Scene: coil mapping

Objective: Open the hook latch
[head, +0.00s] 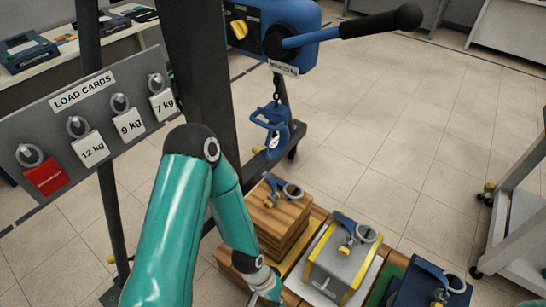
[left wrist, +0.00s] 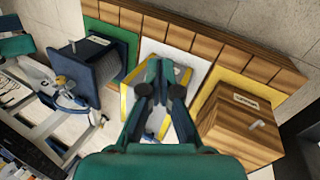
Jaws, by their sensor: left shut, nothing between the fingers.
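The blue hook (head: 270,128) hangs from a short chain under the blue hoist (head: 275,32). A small yellow knob shows on its left side. I cannot tell whether its latch is open or shut. My left gripper (head: 272,296) is at the bottom edge of the head view, well below the hook and apart from it, with its fingers partly cut off. In the left wrist view my left gripper (left wrist: 161,66) is shut and empty, in front of the grey box with yellow edges (left wrist: 185,78). The hook is not in the left wrist view. My right gripper is not in view.
Below the hook stand a wooden load (head: 272,215), the grey yellow-edged box (head: 335,262) and a dark blue load (head: 432,285), each with a ring. A load-card board (head: 75,135) and dark posts stand left. A grey cart (head: 515,225) stands right.

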